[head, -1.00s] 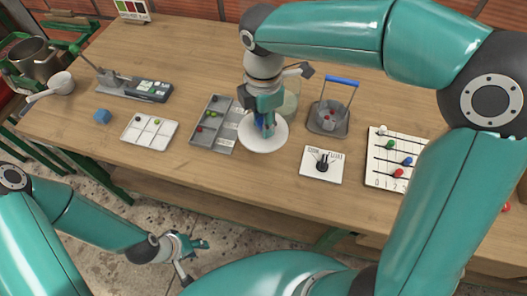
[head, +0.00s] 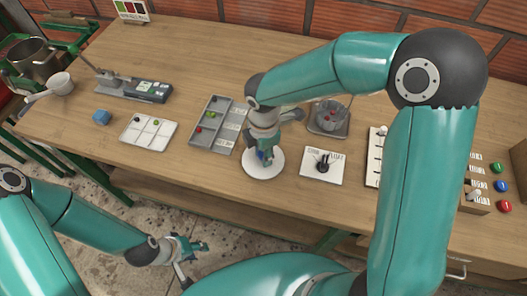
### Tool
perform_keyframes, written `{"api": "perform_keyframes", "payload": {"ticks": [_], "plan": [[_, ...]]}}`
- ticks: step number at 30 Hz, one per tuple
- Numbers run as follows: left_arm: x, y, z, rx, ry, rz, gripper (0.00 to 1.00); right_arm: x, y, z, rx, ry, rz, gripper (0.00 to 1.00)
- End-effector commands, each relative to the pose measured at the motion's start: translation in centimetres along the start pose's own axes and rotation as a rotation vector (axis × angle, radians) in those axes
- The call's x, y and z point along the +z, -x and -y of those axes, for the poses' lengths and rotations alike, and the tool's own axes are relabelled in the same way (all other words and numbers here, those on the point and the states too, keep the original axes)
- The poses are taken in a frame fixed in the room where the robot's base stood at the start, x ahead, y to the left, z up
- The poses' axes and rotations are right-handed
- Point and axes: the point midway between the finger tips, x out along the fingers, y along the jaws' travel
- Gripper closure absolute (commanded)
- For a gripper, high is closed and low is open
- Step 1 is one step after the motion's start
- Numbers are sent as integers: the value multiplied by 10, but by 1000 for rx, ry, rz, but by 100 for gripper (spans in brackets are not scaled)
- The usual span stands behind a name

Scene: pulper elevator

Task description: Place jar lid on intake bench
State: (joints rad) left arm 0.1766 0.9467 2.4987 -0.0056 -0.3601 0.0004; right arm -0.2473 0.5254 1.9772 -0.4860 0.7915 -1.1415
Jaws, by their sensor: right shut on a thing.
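The jar lid (head: 258,173) is a white disc in the middle of the head view. My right gripper (head: 265,157) points down over its centre and is shut on it; the fingers hide the part they hold. The lid shows over the front part of the wooden intake bench (head: 190,177); whether it touches the wood or hovers just above cannot be told. My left gripper (head: 187,257) is open and empty, low in front of the bench, away from the lid.
A grey sorting tray (head: 213,133) lies left of the lid, and a white card with a black knob (head: 322,168) lies to its right. Bare wood lies in front of the lid.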

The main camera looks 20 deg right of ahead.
Motion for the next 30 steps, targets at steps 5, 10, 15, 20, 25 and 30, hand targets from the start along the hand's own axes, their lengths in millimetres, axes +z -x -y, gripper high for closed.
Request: {"api": "perform_keyframes", "payload": {"ticks": [5, 10, 15, 20, 25, 30], "plan": [[0, -1, 0, 0, 0, 0, 60, 0, -1, 0, 0, 0, 0, 100], [0, -1, 0, 0, 0, 0, 60, 0, -2, 0, 0, 0, 0, 51], [0, -1, 0, 0, 0, 0, 60, 0, -1, 0, 0, 0, 0, 46], [0, -1, 0, 0, 0, 0, 60, 0, -1, 0, 0, 0, 0, 46], [0, 1, 0, 0, 0, 0, 60, 0, 10, -1, 4, 0, 1, 46], [0, 2, -1, 0, 0, 0, 60, -1, 38, -2, 7, 1, 0, 46]]}}
